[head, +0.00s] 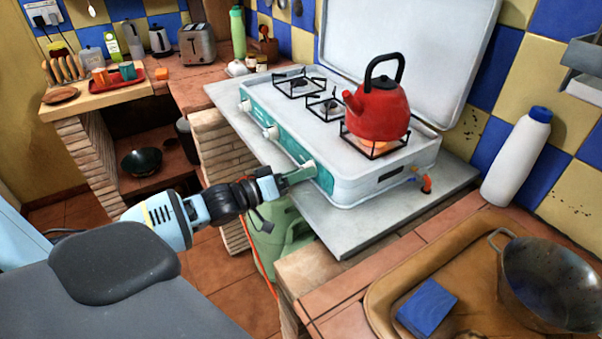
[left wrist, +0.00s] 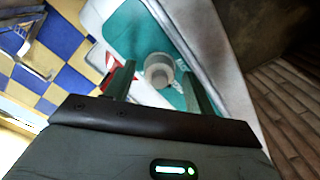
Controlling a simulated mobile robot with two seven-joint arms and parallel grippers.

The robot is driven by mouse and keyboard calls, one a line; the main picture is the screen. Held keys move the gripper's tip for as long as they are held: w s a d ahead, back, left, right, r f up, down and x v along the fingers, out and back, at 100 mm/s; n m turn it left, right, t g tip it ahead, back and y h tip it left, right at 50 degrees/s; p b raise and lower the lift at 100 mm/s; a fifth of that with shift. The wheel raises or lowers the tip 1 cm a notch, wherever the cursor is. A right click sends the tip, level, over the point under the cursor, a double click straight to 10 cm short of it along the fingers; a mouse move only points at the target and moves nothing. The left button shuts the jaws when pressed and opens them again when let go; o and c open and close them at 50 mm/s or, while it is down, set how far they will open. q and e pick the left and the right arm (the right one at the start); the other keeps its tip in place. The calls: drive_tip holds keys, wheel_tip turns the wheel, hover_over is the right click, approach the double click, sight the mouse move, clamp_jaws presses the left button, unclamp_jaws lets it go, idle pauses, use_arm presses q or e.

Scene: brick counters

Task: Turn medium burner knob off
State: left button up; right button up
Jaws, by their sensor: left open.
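A white camping stove (head: 330,183) with a teal front panel (head: 258,118) stands on a grey slab. White knobs sit along its front: a far knob (head: 245,105), a middle knob (head: 270,132) and a near knob (head: 308,168). A red kettle (head: 377,110) stands on the near burner, where an orange glow (head: 374,146) shows. My left gripper (head: 296,176) is at the near knob. In the left wrist view, the knob (left wrist: 159,72) sits between the open fingers, with gaps visible beside it. Contact cannot be told. My right gripper is not in view.
The stove's raised lid (head: 405,50) stands behind the burners. An orange hose fitting (head: 426,185) sticks out at its right end. A white bottle (head: 517,155), a metal pan (head: 550,285) and a blue sponge (head: 427,307) are at the right. A green gas cylinder (head: 280,243) stands below the slab.

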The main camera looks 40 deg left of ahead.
use_arm(q)
drive_tip(key=shift+w+d, duration=0.15)
drive_tip(key=shift+w, duration=0.25)
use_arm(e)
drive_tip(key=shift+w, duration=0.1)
use_arm(q)
drive_tip(key=c, duration=1)
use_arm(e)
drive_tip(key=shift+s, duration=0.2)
